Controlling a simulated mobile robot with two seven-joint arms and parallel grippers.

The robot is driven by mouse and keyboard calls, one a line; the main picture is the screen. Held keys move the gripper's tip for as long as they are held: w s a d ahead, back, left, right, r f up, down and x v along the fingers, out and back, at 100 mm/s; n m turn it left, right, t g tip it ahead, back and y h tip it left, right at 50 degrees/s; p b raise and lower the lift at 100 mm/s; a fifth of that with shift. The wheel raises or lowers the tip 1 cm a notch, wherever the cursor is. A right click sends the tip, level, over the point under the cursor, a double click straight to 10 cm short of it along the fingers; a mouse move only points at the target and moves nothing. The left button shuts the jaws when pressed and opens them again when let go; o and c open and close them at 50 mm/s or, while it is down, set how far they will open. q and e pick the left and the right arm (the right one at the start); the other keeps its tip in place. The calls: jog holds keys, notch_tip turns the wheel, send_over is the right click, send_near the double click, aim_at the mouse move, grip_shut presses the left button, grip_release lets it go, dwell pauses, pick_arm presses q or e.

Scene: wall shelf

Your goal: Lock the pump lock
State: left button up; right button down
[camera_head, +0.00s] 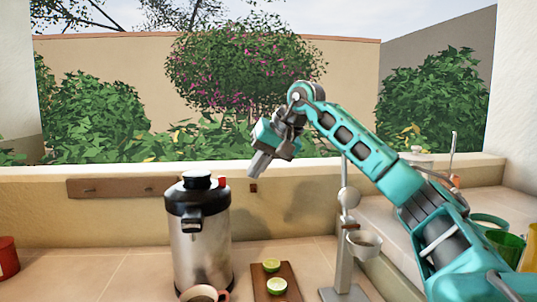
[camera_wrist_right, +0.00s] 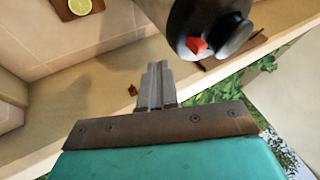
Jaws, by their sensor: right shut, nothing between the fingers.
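A steel pump pot (camera_head: 198,245) with a black top stands on the tiled counter at the left of the head view. Its round black pump knob (camera_head: 197,179) is on top, with a small red lock tab (camera_head: 222,182) at the right side of the lid. In the right wrist view the red tab (camera_wrist_right: 198,46) shows beside the black pump knob (camera_wrist_right: 232,35). My right gripper (camera_head: 257,166) hangs above and to the right of the pot, shut and empty, apart from the tab. The gripper's fingers (camera_wrist_right: 156,85) also show in the wrist view. My left gripper is not in view.
A wooden board (camera_head: 286,292) with lime halves (camera_head: 277,286) lies right of the pot. A stand with a cup (camera_head: 362,243) is further right. A red object (camera_head: 8,258) sits at far left. A low wall (camera_head: 120,220) runs behind.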

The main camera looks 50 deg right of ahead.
aim_at(224, 177)
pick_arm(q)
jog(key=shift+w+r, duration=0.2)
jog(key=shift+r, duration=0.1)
pick_arm(e)
jog(key=w+a, duration=0.3)
jog(key=shift+w+a+f, duration=0.1)
jog(key=shift+f, duration=0.25)
pick_arm(q)
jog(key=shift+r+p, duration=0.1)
jog(key=shift+p, duration=0.2)
pick_arm(e)
jog(key=shift+w+a+r+p, duration=0.1)
jog(key=shift+w+a+p, duration=0.15)
jog(key=shift+p, duration=0.15)
jog(key=shift+w+a+p, duration=0.3)
jog(key=shift+a, duration=0.2)
jog(key=shift+w+a, duration=0.15)
jog(key=shift+a, duration=0.05)
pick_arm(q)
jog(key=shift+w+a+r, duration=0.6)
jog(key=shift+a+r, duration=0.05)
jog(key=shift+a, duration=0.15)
pick_arm(e)
jog(key=shift+d, duration=0.1)
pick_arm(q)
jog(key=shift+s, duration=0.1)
pick_arm(e)
jog(key=shift+f, duration=0.2)
